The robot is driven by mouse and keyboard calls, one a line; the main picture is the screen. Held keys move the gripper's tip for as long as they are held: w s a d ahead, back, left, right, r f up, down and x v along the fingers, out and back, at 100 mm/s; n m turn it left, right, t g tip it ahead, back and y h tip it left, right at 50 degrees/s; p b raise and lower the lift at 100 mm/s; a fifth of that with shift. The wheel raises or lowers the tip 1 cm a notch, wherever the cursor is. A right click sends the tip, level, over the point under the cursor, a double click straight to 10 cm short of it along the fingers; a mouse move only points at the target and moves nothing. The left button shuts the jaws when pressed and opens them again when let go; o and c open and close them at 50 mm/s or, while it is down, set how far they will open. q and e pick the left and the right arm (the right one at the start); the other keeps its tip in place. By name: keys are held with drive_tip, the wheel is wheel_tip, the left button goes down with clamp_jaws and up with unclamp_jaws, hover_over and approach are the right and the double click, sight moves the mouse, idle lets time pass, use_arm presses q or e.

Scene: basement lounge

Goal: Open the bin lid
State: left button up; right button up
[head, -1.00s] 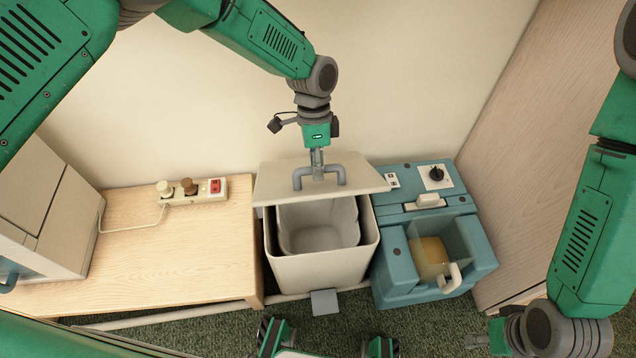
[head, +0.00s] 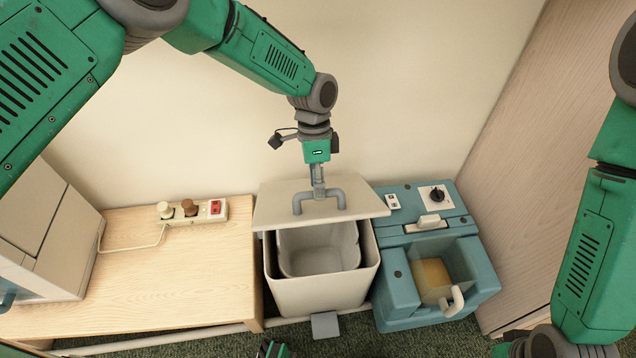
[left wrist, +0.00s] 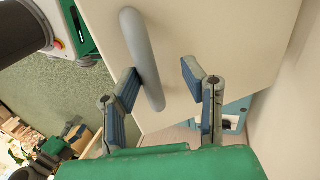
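The bin (head: 320,292) is a pale box with a grey inner bucket (head: 318,250) and a grey pedal (head: 325,325) at its front. Its flat cream lid (head: 270,208) is raised at the back, so the bucket's opening shows. The lid carries a grey U-shaped handle (head: 335,190). My left gripper (head: 318,190) is over this handle. In the left wrist view its fingers (left wrist: 160,82) are spread apart. The handle (left wrist: 143,55) lies between them, close to the left-hand finger; contact is unclear.
A teal mop-bucket-like unit (head: 400,285) with a dial stands close to the bin's right. A wooden table (head: 170,285) with a power strip (head: 195,212) stands to the left. A wall is behind, and a wood panel (head: 520,190) is at right.

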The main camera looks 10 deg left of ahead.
use_arm(q)
drive_tip(key=shift+w+a+r, duration=0.1)
drive_tip(key=shift+r, duration=0.1)
drive_tip(key=d+v, duration=0.1)
drive_tip(key=v, duration=1)
drive_tip(key=shift+a+r, duration=0.2)
drive_tip(key=shift+a, duration=0.2)
drive_tip(key=shift+w, duration=0.1)
